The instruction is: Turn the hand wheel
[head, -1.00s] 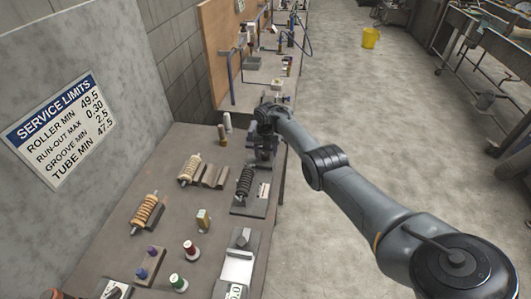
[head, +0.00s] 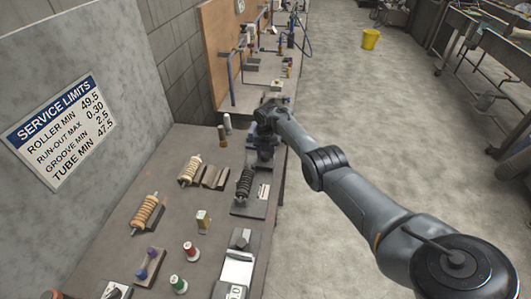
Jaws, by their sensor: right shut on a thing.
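My right gripper (head: 262,122) is at the far end of the work table, over a dark fixture (head: 262,155). It is small in the view, and its fingers look shut on a part at the top of the fixture. This part seems to be the hand wheel, but the wheel's outline is hidden by the gripper and wrist. A black ribbed roller (head: 245,182) sits on a dark base just in front of the fixture. My left gripper is not in view.
A grey wall with a sign (head: 60,130) bounds the left. The floor on the right is clear around a yellow bucket (head: 370,39).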

